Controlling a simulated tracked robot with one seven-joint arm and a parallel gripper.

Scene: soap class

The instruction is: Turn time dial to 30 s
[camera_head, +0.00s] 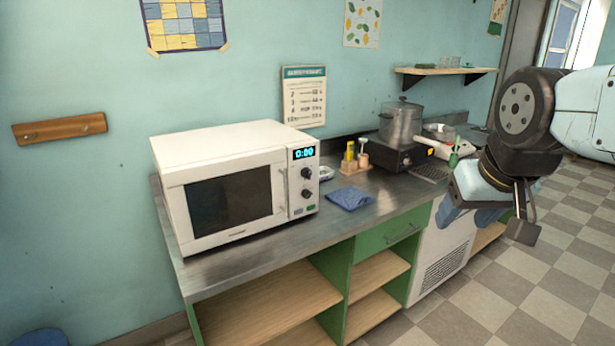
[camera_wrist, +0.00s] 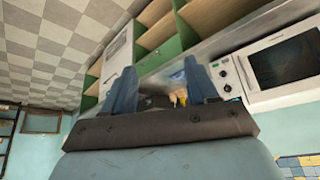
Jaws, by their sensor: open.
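A white microwave (camera_head: 225,148) stands on the left of the metal counter, with its door shut. Its display (camera_head: 303,153) reads 0:00. Two dark round dials sit below the display, an upper dial (camera_head: 306,172) and a lower dial (camera_head: 306,193); I cannot tell from labels which one is the time dial. My gripper (camera_head: 497,222) is at the right in the head view, well apart from the microwave. In the wrist view its two blue fingers (camera_wrist: 162,85) are spread with nothing held between them. The microwave also shows at the right of the wrist view (camera_wrist: 255,96).
A blue cloth (camera_head: 350,197) lies on the counter (camera_head: 265,245) right of the microwave. Behind it stand a wooden holder with bottles (camera_head: 355,165) and a pot (camera_head: 400,122) on a dark hotplate. Green shelving is below. The air before the dials is clear.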

